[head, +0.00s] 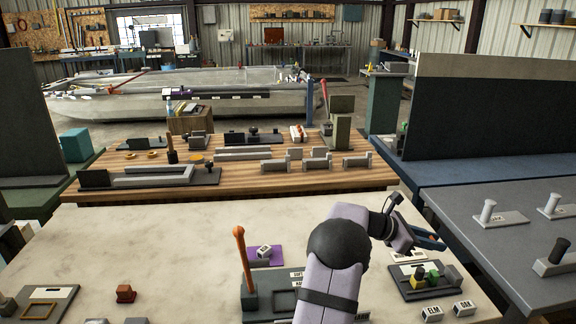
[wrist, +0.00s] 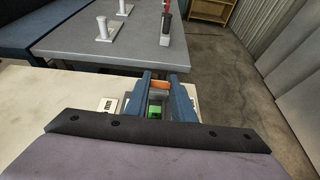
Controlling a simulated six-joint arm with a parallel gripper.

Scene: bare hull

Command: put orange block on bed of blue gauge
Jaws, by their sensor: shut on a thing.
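My gripper (wrist: 162,86) has its two blue fingers shut on the orange block (wrist: 161,85), which shows between the fingertips in the wrist view. In the head view my gripper (head: 430,240) is at the right, above and beyond a dark tray (head: 405,293) near the table's right edge. The tray holds a yellow piece (head: 418,274), a green block (head: 432,278) and a grey piece (head: 453,274). The green block also shows between the fingers in the wrist view (wrist: 154,112), below the orange block. I cannot pick out a blue gauge for certain in either view.
White lettered blocks lie in front of the tray (head: 463,308). A dark stand with an orange lever (head: 240,245) and a purple mat (head: 277,251) are left of my arm. A rust-coloured block (head: 125,293) is farther left. The table's left back area is clear.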

